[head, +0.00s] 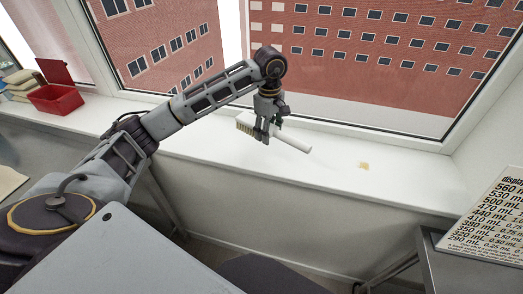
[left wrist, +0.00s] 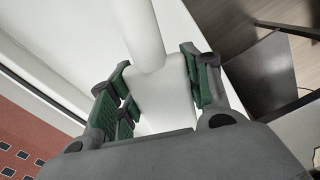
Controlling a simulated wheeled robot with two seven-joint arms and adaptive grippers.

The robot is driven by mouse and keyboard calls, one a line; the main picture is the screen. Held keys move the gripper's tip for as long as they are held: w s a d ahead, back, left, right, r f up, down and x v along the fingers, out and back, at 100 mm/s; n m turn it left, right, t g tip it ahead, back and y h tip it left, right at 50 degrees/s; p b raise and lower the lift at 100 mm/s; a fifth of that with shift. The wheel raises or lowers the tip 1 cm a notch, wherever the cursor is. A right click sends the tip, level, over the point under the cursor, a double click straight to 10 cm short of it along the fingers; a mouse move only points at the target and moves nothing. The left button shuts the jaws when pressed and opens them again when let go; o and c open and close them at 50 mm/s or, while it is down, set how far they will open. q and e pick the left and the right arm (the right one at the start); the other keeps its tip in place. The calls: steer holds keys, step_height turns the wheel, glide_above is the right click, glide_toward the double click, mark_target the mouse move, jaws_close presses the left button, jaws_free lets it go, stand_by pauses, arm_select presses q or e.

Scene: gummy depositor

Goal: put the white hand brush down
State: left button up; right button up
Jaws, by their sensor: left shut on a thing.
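The white hand brush (head: 294,139) is over the white window sill (head: 330,168), with its handle pointing right and its tan bristles to the left. I cannot tell whether it touches the sill. My left gripper (head: 268,130) points down and is shut on the brush near where the handle meets the head. In the left wrist view the brush (left wrist: 160,90) lies between the green finger pads of the left gripper (left wrist: 160,95). My right gripper is in neither view.
A tan patch (head: 364,166) lies on the sill to the right of the brush. A red bin (head: 56,98) with its lid up and a stack of sponge-like blocks (head: 22,84) stand at the far left. A printed chart (head: 488,222) stands at the right. The sill is otherwise clear around the brush.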

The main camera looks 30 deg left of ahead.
arm_select(q)
steer(key=p, duration=0.1)
glide_above(268, 158)
step_height(268, 158, down, 5)
steer(key=shift+a+f, duration=0.1)
steer(key=shift+f, duration=0.05)
steer(key=shift+w+f, duration=0.1)
steer(key=shift+f, duration=0.3)
steer(key=shift+f+p, duration=0.35)
steer(key=shift+f, duration=1.25)
steer(key=shift+f, duration=0.15)
steer(key=o, duration=1.1)
steer(key=shift+o, duration=0.2)
